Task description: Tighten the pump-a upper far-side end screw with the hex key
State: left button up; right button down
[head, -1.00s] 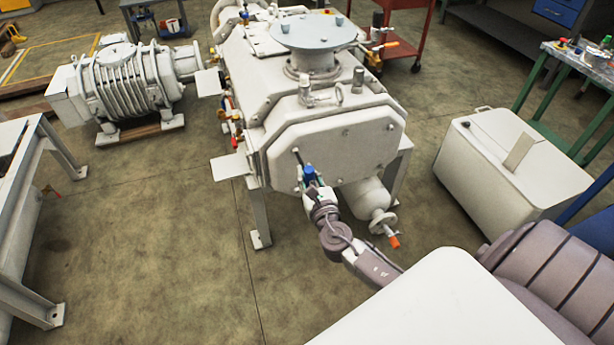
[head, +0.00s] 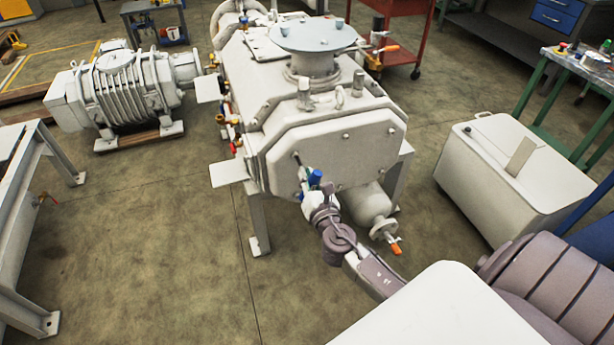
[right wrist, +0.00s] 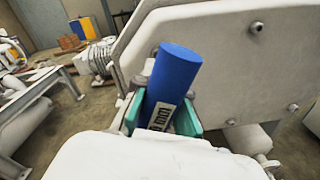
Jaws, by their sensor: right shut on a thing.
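Pump-a (head: 320,100) is the large pale machine in the middle of the head view, with a flat end plate (head: 350,155) facing me. My right gripper (head: 311,188) is at the plate's left side, shut on the blue handle of the hex key (head: 315,177). In the right wrist view the blue handle (right wrist: 175,75) stands tilted between teal finger pads. A thin dark shaft runs up-left from the handle to the plate's left edge near a screw spot (head: 297,157); whether its tip sits in the screw is too small to tell. My left gripper is not in view.
Other plate screws show in the right wrist view, such as one near the top (right wrist: 257,28). A valve with an orange handle (head: 396,247) hangs below the plate. A white box (head: 510,170) stands right, and a pale bench frame (head: 35,180) left. Floor between is clear.

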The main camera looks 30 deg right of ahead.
aim_at(313, 189)
jog(key=shift+s, duration=0.1)
jog(key=shift+v, duration=2.45)
jog(key=shift+d, duration=0.1)
